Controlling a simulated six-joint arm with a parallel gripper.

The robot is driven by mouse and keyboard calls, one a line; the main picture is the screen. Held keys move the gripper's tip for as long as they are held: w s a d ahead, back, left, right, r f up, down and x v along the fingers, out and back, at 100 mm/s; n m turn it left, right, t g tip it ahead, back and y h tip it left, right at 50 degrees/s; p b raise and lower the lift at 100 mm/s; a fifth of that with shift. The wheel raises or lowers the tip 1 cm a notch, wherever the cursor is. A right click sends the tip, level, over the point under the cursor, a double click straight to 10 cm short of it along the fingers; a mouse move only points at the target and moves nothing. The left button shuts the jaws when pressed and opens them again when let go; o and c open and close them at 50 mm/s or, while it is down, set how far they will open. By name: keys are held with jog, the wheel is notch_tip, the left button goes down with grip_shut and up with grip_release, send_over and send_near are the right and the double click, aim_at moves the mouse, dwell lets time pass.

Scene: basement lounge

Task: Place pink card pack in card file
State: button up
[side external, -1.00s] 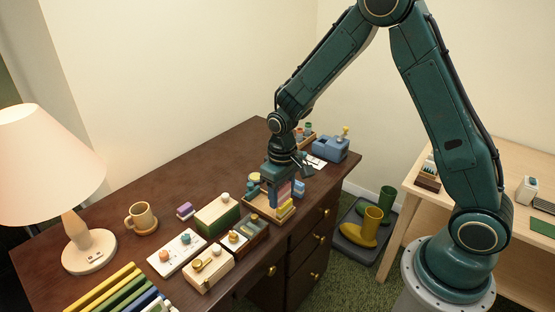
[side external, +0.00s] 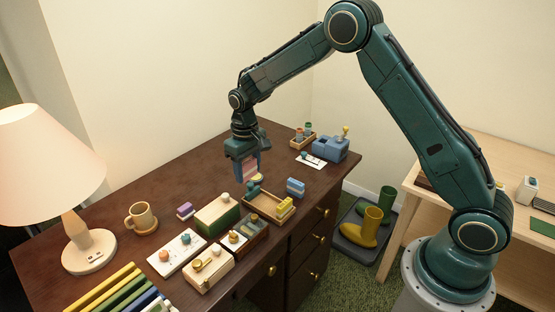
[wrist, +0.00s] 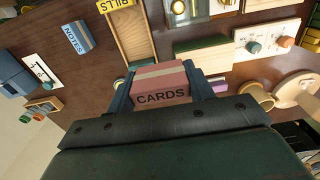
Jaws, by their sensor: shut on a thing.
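My gripper (side external: 246,178) is shut on the pink card pack (side external: 247,168) and holds it above the desk, left of and behind a wooden tray (side external: 262,204) that looks like the card file. In the wrist view the pink pack (wrist: 160,82), lettered CARDS, sits between both fingers. The tray floor (wrist: 133,38) shows bare beyond it. A blue pack (side external: 296,187) with lettering lies on the desk outside the tray.
A green-sided box (side external: 217,215), a white knob panel (side external: 176,254) and a cream box (side external: 208,270) stand left of the tray. A mug (side external: 142,218) and lamp (side external: 88,250) are farther left. A blue device (side external: 329,148) stands at the back right. The desk's back left is clear.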

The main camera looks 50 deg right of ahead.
jog(key=w+r, duration=0.2)
jog(key=w, duration=0.4)
jog(key=w+r, duration=0.3)
jog(key=w, duration=0.4)
jog(key=shift+r, duration=0.25)
notch_tip(320, 180, down, 20)
jog(key=shift+r, duration=0.1)
dwell(1.0)
jog(key=shift+s+f, duration=0.1)
jog(key=shift+f, duration=0.1)
jog(key=o, duration=1)
jog(key=shift+c, duration=0.2)
